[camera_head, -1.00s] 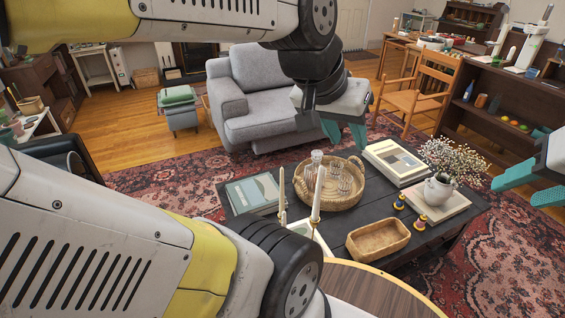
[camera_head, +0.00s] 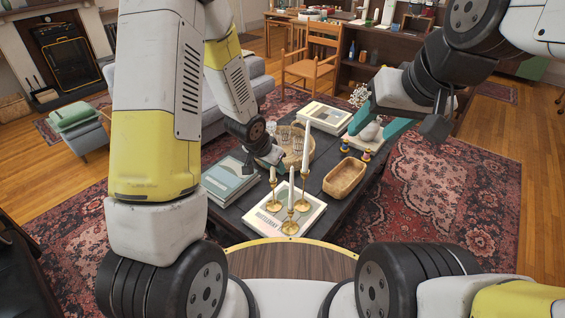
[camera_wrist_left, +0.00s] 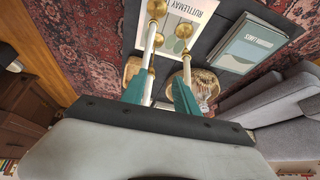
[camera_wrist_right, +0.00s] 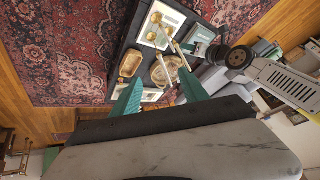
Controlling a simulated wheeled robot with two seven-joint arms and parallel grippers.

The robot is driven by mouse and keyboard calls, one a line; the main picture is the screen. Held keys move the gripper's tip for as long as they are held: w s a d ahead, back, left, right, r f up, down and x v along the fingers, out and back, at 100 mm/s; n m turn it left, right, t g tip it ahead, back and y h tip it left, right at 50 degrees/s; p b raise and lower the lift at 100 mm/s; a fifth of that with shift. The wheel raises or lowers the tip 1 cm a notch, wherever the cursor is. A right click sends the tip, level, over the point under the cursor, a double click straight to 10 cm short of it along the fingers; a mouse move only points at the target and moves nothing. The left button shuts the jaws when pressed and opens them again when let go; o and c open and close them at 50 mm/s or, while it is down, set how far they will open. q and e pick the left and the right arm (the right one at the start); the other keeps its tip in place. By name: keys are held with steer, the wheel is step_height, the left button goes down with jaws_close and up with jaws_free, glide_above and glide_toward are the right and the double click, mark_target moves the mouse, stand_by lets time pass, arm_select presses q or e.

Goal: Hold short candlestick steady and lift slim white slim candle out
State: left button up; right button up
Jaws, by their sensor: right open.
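Three gold candlesticks with white candles stand on the low table. The front one (camera_head: 290,228) looks shortest and bears a slim white candle (camera_head: 291,187). One stands behind left (camera_head: 274,206), and the tallest, behind right, carries a long candle (camera_head: 306,148). My left gripper (camera_head: 271,160) is above and behind them; its fingers are hard to see there. In the left wrist view its teal fingers (camera_wrist_left: 160,82) are apart, with candles beyond; I see nothing clearly gripped. My right gripper (camera_head: 379,126) is open and empty, right of the candles above the table's far part.
A round wood-topped surface (camera_head: 290,262) is nearest me. Rug surrounds the table.

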steer(key=shift+w, duration=0.1)
steer(key=c, duration=0.3)
steer(key=w+a+f+m+g+y, duration=0.1)
steer(key=w+a+f+m+g, duration=0.3)
steer(key=w+f, duration=0.65)
steer(key=w+a+f+m+t+y, duration=0.1)
steer(key=w+f+m, duration=0.55)
steer(key=w, duration=0.65)
steer(key=shift+c, duration=0.2)
steer(key=m+g+y, duration=0.2)
steer(key=m, duration=0.9)
glide_above(292, 226)
steer(key=s+d, duration=0.1)
steer(key=d, duration=0.3)
step_height(292, 226, down, 38)
arm_select(q)
steer(key=shift+m+g+h, duration=0.3)
steer(key=shift+m, duration=0.1)
steer(key=shift+s+d+f, duration=0.1)
steer(key=shift+d+f, duration=0.3)
steer(key=shift+f, duration=0.5)
steer(key=shift+s+d+f, duration=0.15)
steer(key=shift+d+f, duration=0.2)
steer(key=shift+f, duration=0.55)
steer(key=shift+s+d+f, duration=0.1)
steer(key=shift+d+f, duration=0.3)
steer(key=shift+f, duration=0.5)
arm_select(e)
steer(key=shift+x, duration=3.5)
